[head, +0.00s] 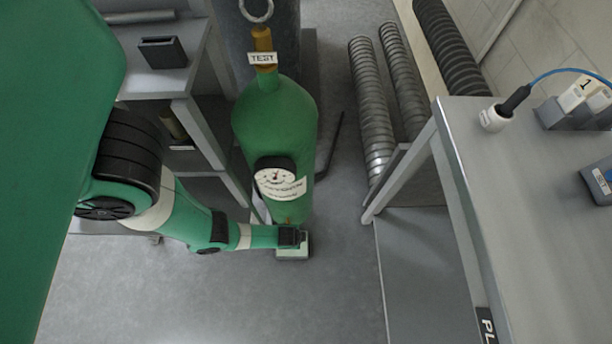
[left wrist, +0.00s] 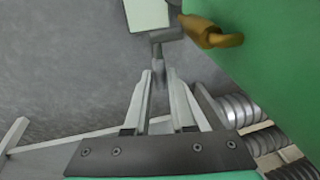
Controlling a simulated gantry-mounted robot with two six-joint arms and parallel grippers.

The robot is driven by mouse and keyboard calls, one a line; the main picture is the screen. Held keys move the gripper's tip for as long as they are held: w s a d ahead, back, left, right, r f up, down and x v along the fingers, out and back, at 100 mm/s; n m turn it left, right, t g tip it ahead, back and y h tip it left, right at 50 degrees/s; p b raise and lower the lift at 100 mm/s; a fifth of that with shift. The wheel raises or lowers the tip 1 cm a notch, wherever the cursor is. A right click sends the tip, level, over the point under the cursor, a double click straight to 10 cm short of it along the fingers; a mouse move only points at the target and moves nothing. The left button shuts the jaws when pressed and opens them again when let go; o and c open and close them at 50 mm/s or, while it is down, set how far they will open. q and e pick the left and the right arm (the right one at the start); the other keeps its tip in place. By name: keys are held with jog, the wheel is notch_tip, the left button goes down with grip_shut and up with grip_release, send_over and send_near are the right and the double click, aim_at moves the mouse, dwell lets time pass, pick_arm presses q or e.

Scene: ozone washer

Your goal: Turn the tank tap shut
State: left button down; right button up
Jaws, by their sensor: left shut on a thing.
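The green tank (head: 275,120) stands upright, with a round gauge (head: 276,176) and a white label on its front. Its brass tap (left wrist: 212,35) sticks out of the green wall in the left wrist view, with a grey handle (left wrist: 160,40) beside it. My left gripper (left wrist: 160,78) is shut on the lower end of the grey handle, its two fingers on either side of it. In the head view my left gripper (head: 300,238) is low in front of the tank's base and hides most of the tap. My right gripper is not in view.
A pale box (head: 292,252) sits under the left gripper; it also shows in the left wrist view (left wrist: 147,14). Grey tables stand left (head: 190,85) and right (head: 530,220) of the tank. Corrugated hoses (head: 368,105) lie behind right. Floor in front is clear.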

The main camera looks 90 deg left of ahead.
pick_arm(q)
jog(key=c, duration=0.8)
grip_release()
jog(key=shift+o, duration=0.2)
jog(key=shift+r, duration=0.15)
jog(key=p+v, duration=0.9)
jog(key=v, duration=0.2)
jog(key=shift+r, duration=0.2)
jog(key=shift+s+d, duration=0.1)
